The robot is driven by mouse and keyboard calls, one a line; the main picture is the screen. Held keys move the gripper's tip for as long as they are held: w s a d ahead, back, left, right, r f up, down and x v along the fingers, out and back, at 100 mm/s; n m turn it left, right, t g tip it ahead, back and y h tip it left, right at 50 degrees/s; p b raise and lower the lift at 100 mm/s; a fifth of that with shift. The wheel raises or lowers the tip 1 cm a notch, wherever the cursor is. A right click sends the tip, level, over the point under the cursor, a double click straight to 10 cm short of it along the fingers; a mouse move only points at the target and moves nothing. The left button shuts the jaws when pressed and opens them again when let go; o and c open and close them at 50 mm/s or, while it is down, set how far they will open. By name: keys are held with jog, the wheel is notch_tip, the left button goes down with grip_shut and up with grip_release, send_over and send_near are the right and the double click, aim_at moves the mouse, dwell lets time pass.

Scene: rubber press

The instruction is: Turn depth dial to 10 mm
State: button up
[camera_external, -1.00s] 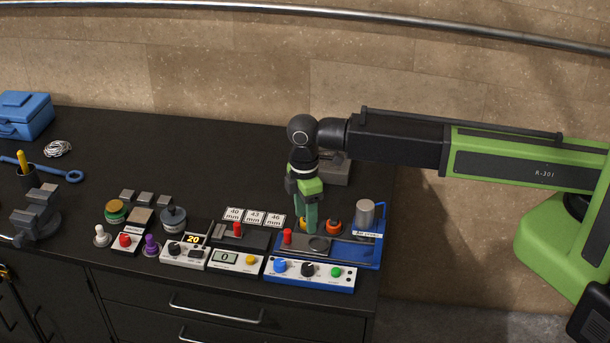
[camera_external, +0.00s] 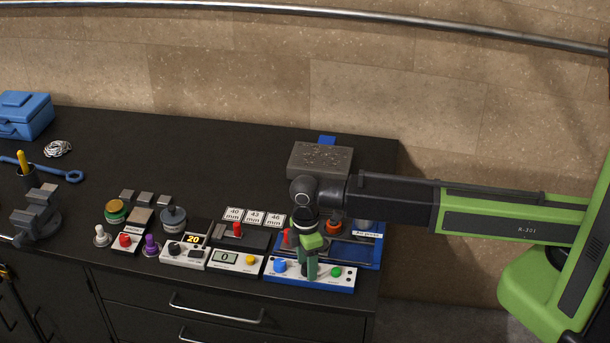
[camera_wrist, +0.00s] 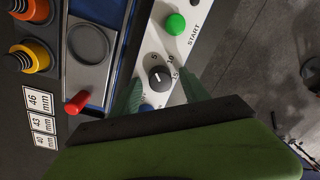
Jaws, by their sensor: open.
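The depth dial (camera_wrist: 158,76) is a black knob with a light pointer mark, on a white panel with the labels 5, 10 and 15 around it. The wrist view does not show clearly which label the mark points at. My gripper (camera_wrist: 160,82) is open, with one green finger to each side of the dial. Whether the fingers touch it I cannot tell. In the external view my gripper (camera_external: 311,275) points down at the front panel (camera_external: 320,284) of the blue-based press and hides the dial.
On the same panel, a blue knob (camera_external: 280,265) and a green start button (camera_external: 336,271) flank my gripper. Behind are a red lever (camera_wrist: 78,102) and orange (camera_wrist: 30,56) and yellow parts. A grey block (camera_external: 320,158) stands farther back. The table's front edge is close.

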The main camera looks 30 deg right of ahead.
jog(key=shift+r, duration=0.1)
grip_shut()
jog(key=shift+m, duration=0.4)
jog(key=m, duration=0.5)
jog(key=shift+d+m, duration=0.1)
jog(key=shift+m, duration=0.2)
jog(key=m, duration=0.5)
jog(key=shift+s, duration=0.1)
jog(key=shift+m, duration=0.3)
